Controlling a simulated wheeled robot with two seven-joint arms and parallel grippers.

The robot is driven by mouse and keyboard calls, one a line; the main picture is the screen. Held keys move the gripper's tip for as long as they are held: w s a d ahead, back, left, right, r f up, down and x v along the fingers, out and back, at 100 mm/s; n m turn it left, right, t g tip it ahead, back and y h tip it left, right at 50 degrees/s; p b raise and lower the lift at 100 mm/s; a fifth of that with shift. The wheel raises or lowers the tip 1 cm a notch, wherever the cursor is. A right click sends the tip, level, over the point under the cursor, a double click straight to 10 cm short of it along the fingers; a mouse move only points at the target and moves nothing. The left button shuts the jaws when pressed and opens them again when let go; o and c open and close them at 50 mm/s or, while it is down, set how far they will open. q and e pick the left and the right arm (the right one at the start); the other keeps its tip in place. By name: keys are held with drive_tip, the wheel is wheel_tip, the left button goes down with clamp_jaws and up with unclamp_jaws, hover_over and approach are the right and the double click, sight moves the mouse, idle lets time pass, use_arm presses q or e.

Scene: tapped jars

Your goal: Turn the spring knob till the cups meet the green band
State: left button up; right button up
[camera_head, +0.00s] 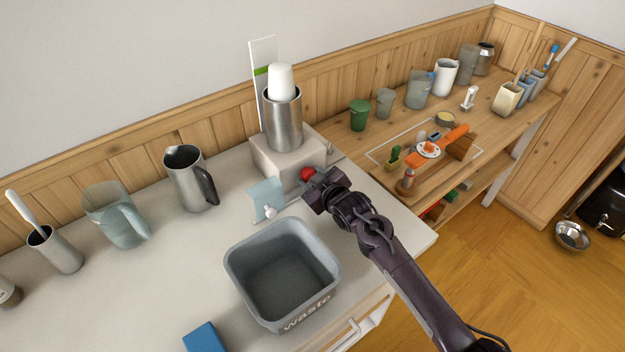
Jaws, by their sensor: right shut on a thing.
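A stack of white cups (281,82) stands upright in a metal tube (283,122) on a pale block (275,152). Behind it is a tall white strip (264,50) with a green band (261,71). In the picture the rounded top of the cups appears about level with the band, slightly above it. The red spring knob (307,173) is at the front of the block. My right gripper (311,184) is shut on the knob and hides part of it. My left gripper is not in view.
A grey waste bin (236,262) stands in front of the block. A metal pitcher (202,193), a glass jug (108,222) and a small clear plate (266,197) are to the left. A blue box (204,338) lies at the front. A wooden shelf with several cups is at right.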

drive_tip(key=shift+f+n+t+h+b, duration=0.1)
drive_tip(key=shift+n+t+h+b, duration=0.3)
drive_tip(key=shift+n, duration=0.4)
drive_tip(key=o, duration=1)
drive_tip(key=shift+c, duration=0.2)
drive_tip(key=shift+b+v, duration=0.55)
drive_tip(key=shift+v, duration=3.4)
